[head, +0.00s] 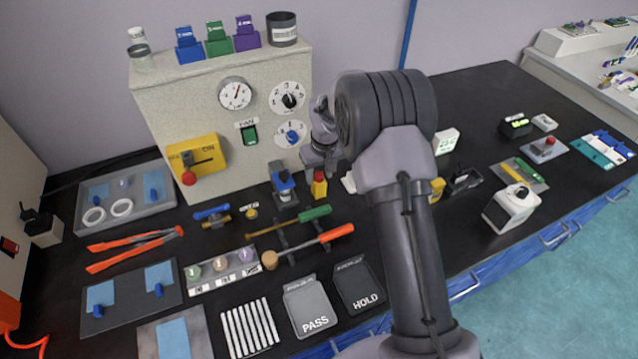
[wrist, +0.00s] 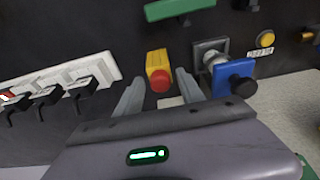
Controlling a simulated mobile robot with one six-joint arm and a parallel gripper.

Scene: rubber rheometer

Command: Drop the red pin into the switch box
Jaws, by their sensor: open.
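A small yellow block with a round red top (head: 319,177) stands on the black bench in front of the beige cabinet; I take the red part for the pin. It also shows as the red head (wrist: 161,81) in the wrist view. My gripper (head: 320,152) is above and close to it. In the wrist view its open fingers (wrist: 159,77) lie either side of the block, with nothing held; contact cannot be told. The yellow switch box (head: 208,146), marked ON, is on the cabinet front, with a dark slot and lever. A red ball (head: 188,178) shows at its lower left.
A blue-handled device (head: 284,182) stands close beside the block. Green and orange-handled tools (head: 315,213) lie in front on a rack. A grey tray (head: 125,222) lies left.

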